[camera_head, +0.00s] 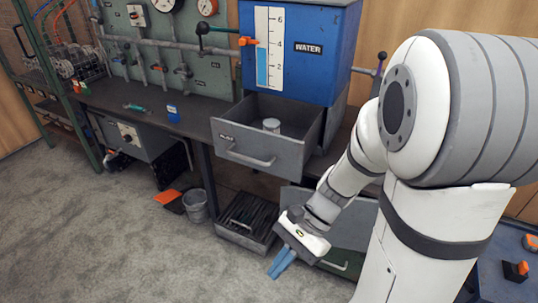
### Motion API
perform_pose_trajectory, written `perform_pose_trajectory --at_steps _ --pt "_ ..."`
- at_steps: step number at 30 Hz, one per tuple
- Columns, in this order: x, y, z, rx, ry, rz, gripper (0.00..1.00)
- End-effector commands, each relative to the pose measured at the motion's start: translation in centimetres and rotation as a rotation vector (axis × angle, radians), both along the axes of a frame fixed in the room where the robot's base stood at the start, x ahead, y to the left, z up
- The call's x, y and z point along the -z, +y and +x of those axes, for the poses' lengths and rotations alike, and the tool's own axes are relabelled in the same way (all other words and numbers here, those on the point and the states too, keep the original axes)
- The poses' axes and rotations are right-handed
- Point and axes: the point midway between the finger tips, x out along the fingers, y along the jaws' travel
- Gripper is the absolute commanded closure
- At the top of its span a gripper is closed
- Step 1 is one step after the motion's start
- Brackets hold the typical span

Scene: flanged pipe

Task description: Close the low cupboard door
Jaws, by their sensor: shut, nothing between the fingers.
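Low under the bench, at lower centre in the head view, a grey panel (353,226) looks like the low cupboard door. My arm and wrist cover part of it, so I cannot tell how far it stands open. A dark green front with a pale handle (336,266) shows just below it. My gripper (281,263) has blue fingers, shut and empty. It points down and to the left, in front of the panel's left part. I cannot tell whether it touches anything.
A grey drawer (258,152) is pulled out above, holding a small cylinder (271,125). A low tray of dark rods (249,216) sticks out left of my gripper. A bucket (196,206) and orange dustpan (167,196) stand farther left. The carpet (110,250) in front is clear.

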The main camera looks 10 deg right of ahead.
Motion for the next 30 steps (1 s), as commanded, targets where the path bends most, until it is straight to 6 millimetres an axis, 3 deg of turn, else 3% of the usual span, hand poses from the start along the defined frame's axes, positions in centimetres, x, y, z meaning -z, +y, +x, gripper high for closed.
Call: perform_pose_trajectory --at_steps 6,11,15,19,24,30 --pt "0.1 2.8 3.9 0.509 0.500 0.291 1.00" --pt "0.9 2.1 8.7 0.865 0.845 0.516 1.00" --pt "3.2 -0.7 12.9 1.165 1.121 0.733 1.00" --pt "6.4 -4.6 15.7 1.420 1.332 0.941 1.00" --pt "10.6 -9.3 16.8 1.665 1.499 1.165 1.00" --pt "13.1 -12.0 16.7 1.793 1.564 1.297 1.00"
